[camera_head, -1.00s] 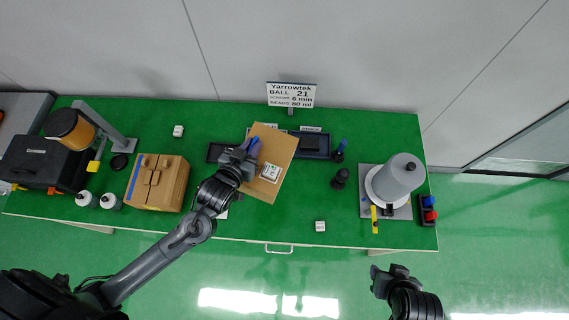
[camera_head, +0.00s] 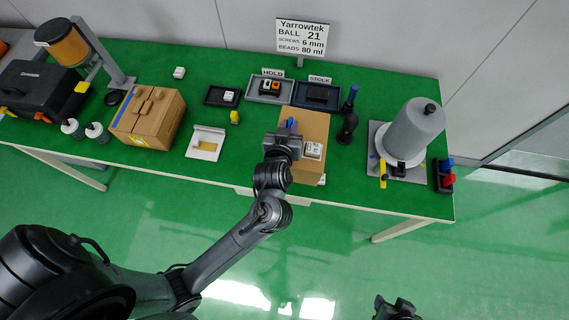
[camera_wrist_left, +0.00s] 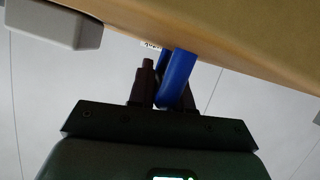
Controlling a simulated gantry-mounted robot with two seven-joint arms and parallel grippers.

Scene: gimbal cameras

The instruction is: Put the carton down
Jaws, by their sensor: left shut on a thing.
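The carton (camera_head: 318,127) is a tan box with a white label (camera_head: 313,150) on it, in the head view over the middle right of the green table. My left gripper (camera_head: 287,138) is shut on it at a blue part (camera_head: 290,123). In the left wrist view the fingers (camera_wrist_left: 155,88) close around this blue strip (camera_wrist_left: 178,75), and the carton's tan underside or side (camera_wrist_left: 215,25) fills the top. Whether the carton touches the table cannot be told. My right gripper (camera_head: 393,307) is at the bottom edge, partly cut off, and holds nothing visible.
Behind the carton stand the HOLD tray (camera_head: 257,96) and the STOCK tray (camera_head: 330,103). A dark blue-topped bottle (camera_head: 348,115) and a grey cone machine (camera_head: 415,135) are to the right. A white tray (camera_head: 205,152) and a cardboard box (camera_head: 150,118) are left. Green table shows between them.

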